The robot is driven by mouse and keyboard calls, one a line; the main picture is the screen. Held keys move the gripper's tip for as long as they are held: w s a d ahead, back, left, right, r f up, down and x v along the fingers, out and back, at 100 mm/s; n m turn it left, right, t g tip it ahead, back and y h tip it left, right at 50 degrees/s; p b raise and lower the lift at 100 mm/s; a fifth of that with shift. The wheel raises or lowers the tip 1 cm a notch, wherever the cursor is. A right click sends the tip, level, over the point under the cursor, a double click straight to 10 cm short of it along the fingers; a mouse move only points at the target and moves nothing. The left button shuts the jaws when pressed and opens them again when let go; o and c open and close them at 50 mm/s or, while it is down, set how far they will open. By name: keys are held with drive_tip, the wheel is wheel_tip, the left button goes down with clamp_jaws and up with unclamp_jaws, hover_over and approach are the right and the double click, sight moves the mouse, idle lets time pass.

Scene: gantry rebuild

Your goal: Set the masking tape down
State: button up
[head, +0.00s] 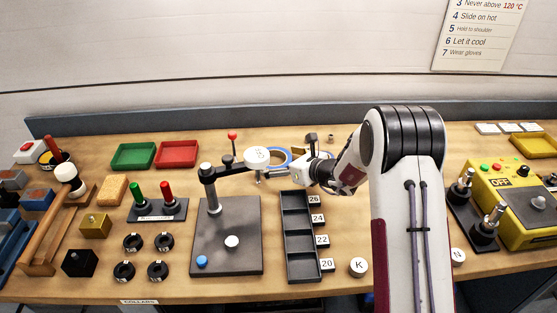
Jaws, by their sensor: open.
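A blue ring that looks like the roll of masking tape (288,152) is at the back middle of the bench, in the head view. The white round head (256,156) of a stand covers its left side. My gripper (300,172) is just to the right of the ring and in front of it, with its fingers toward the ring. The gripper is open. The fingertips are small here, and I cannot tell whether they touch the tape or whether the tape rests on the bench.
A dark stand with a grey base plate (240,250) is left of a black compartment tray (298,235). Green (133,167) and red (177,165) trays lie at the back left. A yellow control box (520,195) is at the right. My arm covers the bench right of the black tray.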

drive_tip(key=shift+r, duration=0.1)
drive_tip(key=shift+v, duration=0.8)
drive_tip(key=v, duration=1)
drive_tip(key=shift+s+d+r, duration=0.1)
drive_tip(key=shift+d, duration=0.1)
